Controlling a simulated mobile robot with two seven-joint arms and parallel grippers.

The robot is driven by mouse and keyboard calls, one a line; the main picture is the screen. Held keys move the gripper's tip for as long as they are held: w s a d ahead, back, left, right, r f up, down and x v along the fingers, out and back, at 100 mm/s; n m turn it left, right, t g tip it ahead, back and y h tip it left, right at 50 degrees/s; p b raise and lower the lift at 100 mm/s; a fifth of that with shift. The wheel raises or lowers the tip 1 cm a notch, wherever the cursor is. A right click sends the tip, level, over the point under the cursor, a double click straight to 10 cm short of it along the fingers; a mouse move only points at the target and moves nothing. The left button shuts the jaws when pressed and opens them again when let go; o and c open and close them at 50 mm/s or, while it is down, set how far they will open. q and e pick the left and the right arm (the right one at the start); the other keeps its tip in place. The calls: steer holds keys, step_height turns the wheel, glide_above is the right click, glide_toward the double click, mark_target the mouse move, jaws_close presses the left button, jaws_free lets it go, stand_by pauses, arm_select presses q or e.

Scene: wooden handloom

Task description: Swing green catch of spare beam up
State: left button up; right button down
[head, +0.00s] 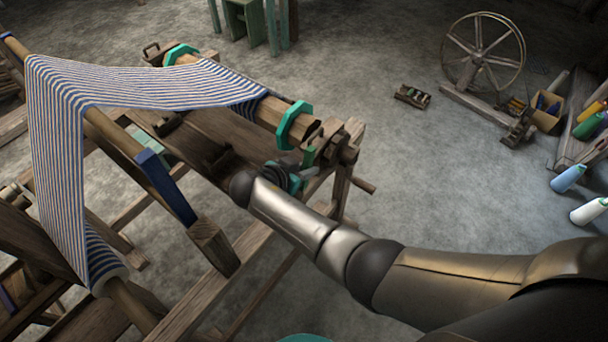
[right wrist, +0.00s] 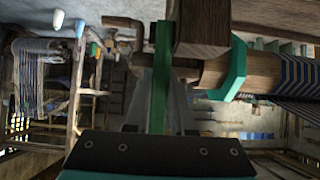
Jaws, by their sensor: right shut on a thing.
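The green catch (head: 308,156) is a narrow green bar at the near right end of the beam (head: 275,112) with teal collars. In the right wrist view the catch (right wrist: 161,75) stands roughly upright between my fingers, beside a wooden block. My right gripper (head: 304,168) is shut on the catch; it also shows in the right wrist view (right wrist: 160,108), with a finger on each side of the green bar. The arm and wrist hide part of the gripper in the head view. My left gripper is not in view.
Striped cloth (head: 140,85) runs over the loom to the beam. A teal collar (head: 294,124) and a wooden post (head: 352,132) stand close to my right gripper. A spinning wheel (head: 482,52) and bobbins (head: 568,178) are off to the right.

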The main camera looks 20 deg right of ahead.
steer(key=shift+s+a+f, duration=0.1)
steer(key=shift+s+f, duration=0.05)
steer(key=shift+f, duration=0.05)
steer(key=shift+r+t+h+b, duration=0.1)
steer(key=shift+t+h+b, duration=0.2)
steer(key=shift+b, duration=0.3)
steer(key=shift+r, duration=0.1)
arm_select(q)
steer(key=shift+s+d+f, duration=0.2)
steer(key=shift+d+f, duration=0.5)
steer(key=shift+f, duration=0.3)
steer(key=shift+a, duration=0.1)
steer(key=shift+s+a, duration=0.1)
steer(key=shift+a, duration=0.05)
arm_select(e)
steer(key=c, duration=0.8)
jaws_free()
steer(key=shift+a, duration=0.1)
steer(key=shift+o, duration=0.2)
steer(key=shift+r, duration=0.1)
